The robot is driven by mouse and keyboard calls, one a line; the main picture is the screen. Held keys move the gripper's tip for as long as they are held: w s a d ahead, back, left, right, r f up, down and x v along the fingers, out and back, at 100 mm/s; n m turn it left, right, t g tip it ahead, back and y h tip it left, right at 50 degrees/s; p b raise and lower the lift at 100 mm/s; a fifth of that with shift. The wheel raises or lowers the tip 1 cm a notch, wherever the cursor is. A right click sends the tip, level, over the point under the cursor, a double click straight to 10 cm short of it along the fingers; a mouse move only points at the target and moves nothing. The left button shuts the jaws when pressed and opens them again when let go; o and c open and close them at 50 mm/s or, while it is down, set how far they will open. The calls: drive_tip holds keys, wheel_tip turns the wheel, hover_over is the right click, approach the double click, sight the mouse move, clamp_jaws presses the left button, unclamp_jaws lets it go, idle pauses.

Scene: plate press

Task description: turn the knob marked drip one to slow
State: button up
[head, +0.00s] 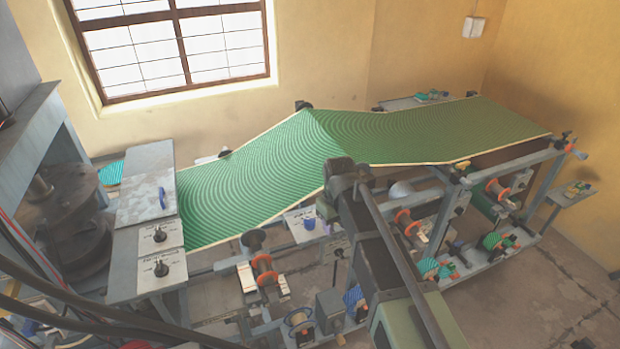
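Two black knobs sit on pale labelled plates at the left, on the grey bench. The upper knob (158,235) and the lower knob (161,268) each have a pointer shape. Their lettering is too small to read, so I cannot tell which is drip one or where each is set. My arm reaches up from the bottom right to the middle of the picture, well to the right of both knobs. My gripper's fingers do not show; the arm's own links hide whatever is beyond them.
A green patterned sheet (270,150) runs over the long frame behind my arm. A grey board (147,185) with a blue handle (162,197) stands just above the knobs. Spools with orange rims (264,270) line the frame's front. Dark cables cross the lower left.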

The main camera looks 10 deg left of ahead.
sight(310, 219)
drive_tip(key=w+a+r+n+p, duration=0.2)
drive_tip(key=w+a+r+n, duration=0.2)
drive_tip(key=w+a+r, duration=0.3)
drive_tip(key=f+n+b, duration=0.1)
drive_tip(key=f+b, duration=0.3)
drive_tip(key=a+f+n+b, duration=0.1)
drive_tip(key=f+b, duration=0.4)
drive_tip(key=f+n+b, duration=0.2)
drive_tip(key=f+b, duration=0.2)
drive_tip(key=f, duration=0.1)
drive_tip(key=shift+w+a, duration=0.15)
drive_tip(key=shift+w, duration=0.1)
drive_tip(key=shift+r, duration=0.15)
clamp_jaws()
